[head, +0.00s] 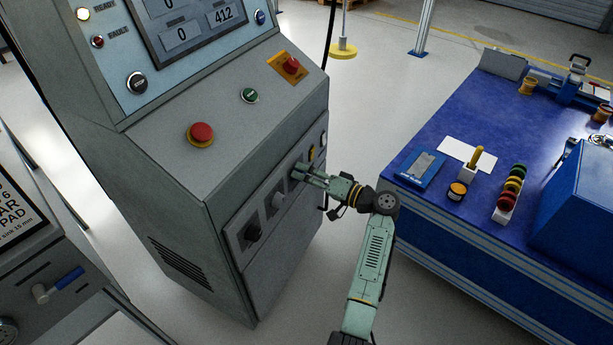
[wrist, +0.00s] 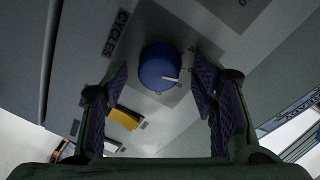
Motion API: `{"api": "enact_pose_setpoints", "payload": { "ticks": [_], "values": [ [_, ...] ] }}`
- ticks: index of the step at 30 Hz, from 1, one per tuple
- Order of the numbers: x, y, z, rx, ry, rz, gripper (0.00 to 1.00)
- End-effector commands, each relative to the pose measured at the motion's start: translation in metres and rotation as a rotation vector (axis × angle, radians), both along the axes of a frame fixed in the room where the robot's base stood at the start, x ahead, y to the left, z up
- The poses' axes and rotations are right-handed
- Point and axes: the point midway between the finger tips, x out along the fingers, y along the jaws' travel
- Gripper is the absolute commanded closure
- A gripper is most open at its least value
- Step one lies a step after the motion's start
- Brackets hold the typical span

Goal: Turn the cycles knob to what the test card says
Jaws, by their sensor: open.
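The cycles knob (wrist: 158,66) is round and blue with a short white pointer line; it sits on a grey panel beside the printed CYCLES label (wrist: 117,33) in the wrist view. My gripper (wrist: 160,84) is open, with one finger on each side of the knob in the picture. I see no clear contact between the fingers and the knob. In the head view my gripper (head: 302,173) is at the front of the grey console (head: 190,170) and hides the knob. No card with a readable cycles value is in view.
A dark knob (head: 253,231) and a grey knob (head: 278,201) sit lower left on the same panel. A yellow part (wrist: 124,118) is close to the left finger. Red buttons (head: 201,132) top the console. A blue workbench (head: 425,200) stands to the right.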

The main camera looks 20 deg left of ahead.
Motion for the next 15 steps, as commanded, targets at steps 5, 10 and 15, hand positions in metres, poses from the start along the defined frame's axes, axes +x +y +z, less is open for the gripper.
{"api": "enact_pose_setpoints", "payload": {
  "ticks": [5,10,15],
  "values": [
    [-0.001,-0.009,0.001,0.001,0.000,-0.003,0.47],
    [-0.007,-0.038,0.002,0.000,0.000,-0.006,0.47],
    [-0.014,-0.074,0.005,0.000,-0.001,-0.006,0.47]
  ]
}}
